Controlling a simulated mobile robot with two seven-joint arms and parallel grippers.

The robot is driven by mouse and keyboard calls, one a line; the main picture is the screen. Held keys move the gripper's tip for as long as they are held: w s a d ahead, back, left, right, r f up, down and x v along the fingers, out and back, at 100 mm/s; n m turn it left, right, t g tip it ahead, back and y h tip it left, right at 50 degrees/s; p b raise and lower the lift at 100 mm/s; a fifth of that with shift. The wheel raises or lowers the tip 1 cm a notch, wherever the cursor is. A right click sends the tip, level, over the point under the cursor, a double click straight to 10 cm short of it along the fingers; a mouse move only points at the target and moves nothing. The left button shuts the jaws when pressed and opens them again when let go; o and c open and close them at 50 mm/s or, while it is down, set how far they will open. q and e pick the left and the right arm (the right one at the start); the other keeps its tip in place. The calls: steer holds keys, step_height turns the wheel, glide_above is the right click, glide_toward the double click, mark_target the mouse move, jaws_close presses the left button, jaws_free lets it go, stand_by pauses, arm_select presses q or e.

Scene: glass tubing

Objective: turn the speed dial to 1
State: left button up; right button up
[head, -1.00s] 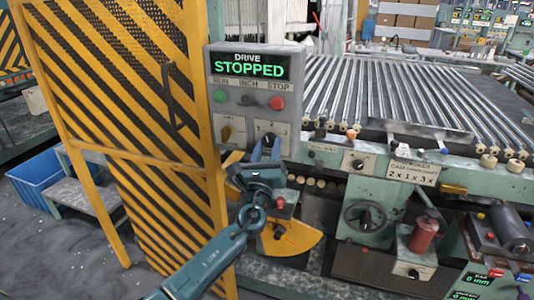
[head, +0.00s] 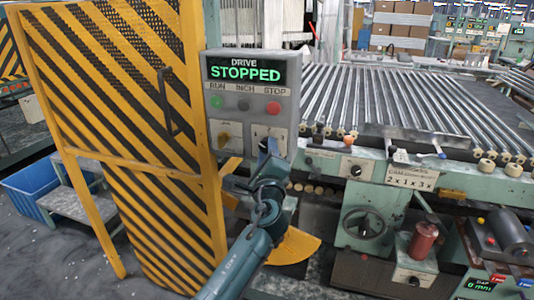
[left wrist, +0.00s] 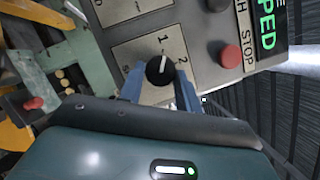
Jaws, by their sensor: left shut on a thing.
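The speed dial (left wrist: 160,70) is a round black knob with a white pointer line, on a pale plate with printed marks. In the left wrist view its pointer points up toward the printed 1, with the 2 to the right. My left gripper (left wrist: 160,90) has one blue finger on each side of the knob and is shut on it. In the head view my left gripper (head: 267,148) is at the lower right plate of the grey drive panel (head: 246,123) and hides the dial. The drive display (head: 245,71) reads STOPPED. My right gripper is not in view.
RUN, INCH and STOP buttons (head: 274,108) sit above the dial. A yellow switch (head: 224,138) is on the plate to its left. A yellow-black striped guard (head: 130,120) stands left of the panel. A bed of glass tubes (head: 400,95) lies to the right.

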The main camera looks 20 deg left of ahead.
arm_select(q)
steer(key=shift+n, duration=0.3)
steer(key=o, duration=1)
steer(key=shift+c, duration=0.2)
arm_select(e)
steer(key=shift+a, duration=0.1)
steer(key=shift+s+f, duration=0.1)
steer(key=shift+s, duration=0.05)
